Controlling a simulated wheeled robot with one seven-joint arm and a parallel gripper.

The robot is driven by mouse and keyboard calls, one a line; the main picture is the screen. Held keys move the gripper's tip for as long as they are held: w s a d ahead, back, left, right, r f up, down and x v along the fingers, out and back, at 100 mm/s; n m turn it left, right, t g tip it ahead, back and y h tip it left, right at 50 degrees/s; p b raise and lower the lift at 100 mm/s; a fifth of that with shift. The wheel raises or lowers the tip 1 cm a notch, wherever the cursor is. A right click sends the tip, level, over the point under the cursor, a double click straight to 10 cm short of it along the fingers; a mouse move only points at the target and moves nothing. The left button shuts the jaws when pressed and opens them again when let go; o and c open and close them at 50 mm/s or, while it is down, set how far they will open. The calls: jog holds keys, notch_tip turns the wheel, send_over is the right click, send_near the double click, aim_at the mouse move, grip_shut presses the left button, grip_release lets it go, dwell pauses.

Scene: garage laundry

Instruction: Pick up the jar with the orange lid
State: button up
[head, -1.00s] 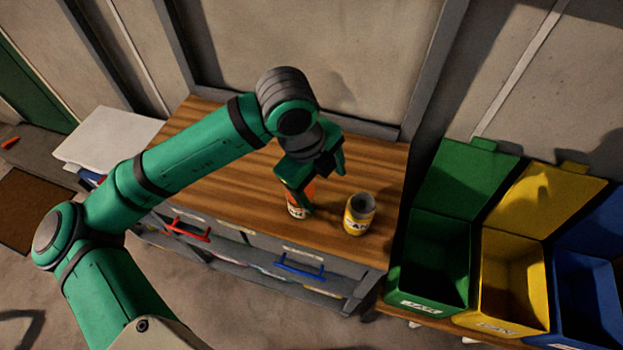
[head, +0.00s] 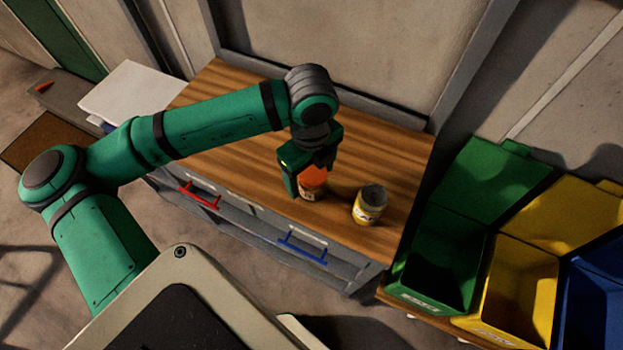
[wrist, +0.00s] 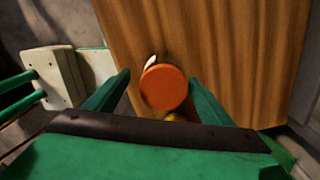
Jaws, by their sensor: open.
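The jar with the orange lid (head: 312,185) stands upright on the wooden worktop, near its front edge. In the wrist view its round orange lid (wrist: 164,87) lies between the two green fingers. My gripper (head: 303,178) is open and points down around the jar's upper part. In the wrist view my gripper (wrist: 160,88) has a finger on each side of the lid, with a gap at the left and a smaller one at the right. Part of the jar is hidden by a finger in the head view.
Green (head: 440,270), yellow (head: 515,290) and blue bins stand at the right. Drawers with a red handle (head: 199,196) and a blue handle (head: 302,250) are below. The worktop behind is clear.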

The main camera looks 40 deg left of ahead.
jog(key=shift+w+f, duration=0.2)
jog(key=shift+f, duration=1.55)
jog(key=c, duration=1.4)
jog(key=shift+o, duration=0.2)
jog(key=shift+r, duration=0.1)
